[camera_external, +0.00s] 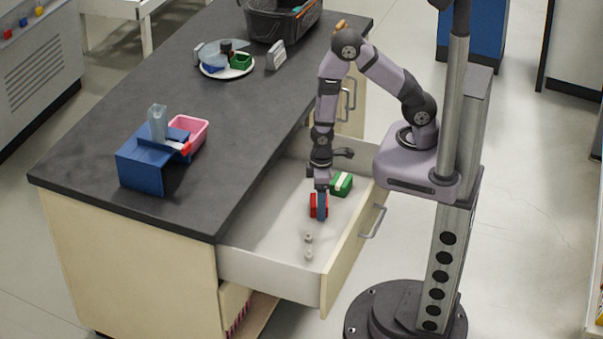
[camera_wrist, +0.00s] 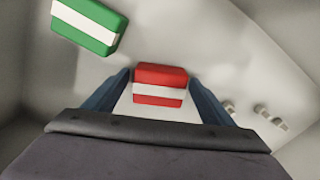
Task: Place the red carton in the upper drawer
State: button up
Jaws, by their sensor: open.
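The red carton (camera_external: 313,205) with a white band is low inside the open upper drawer (camera_external: 262,268). It also shows in the wrist view (camera_wrist: 160,84), between my two blue fingers. My gripper (camera_external: 320,207) points down into the drawer around the carton. Its fingers are open, and in the wrist view (camera_wrist: 160,100) a gap shows on each side of the carton. The carton appears to rest on the drawer floor; its underside is hidden.
A green carton (camera_external: 341,184) with a white band lies in the drawer behind the red one. Small grey pieces (camera_external: 308,246) lie nearer the drawer's front corner. The dark countertop (camera_external: 110,110) holds a blue stand (camera_external: 142,170), a pink bin (camera_external: 190,130), a plate (camera_external: 228,72) and a black basket (camera_external: 283,22).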

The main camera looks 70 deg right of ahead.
notch_tip(320, 180, up, 12)
jog(key=p, duration=0.1)
dwell(0.5)
jog(key=s+d+r+m, duration=0.4)
jog(key=d+r, duration=0.3)
jog(key=d, duration=0.4)
jog(key=shift+r+m, duration=0.3)
jog(key=shift+r, duration=0.1)
jog(key=shift+a, duration=0.1)
notch_tip(320, 180, up, 10)
jog(key=p, duration=1)
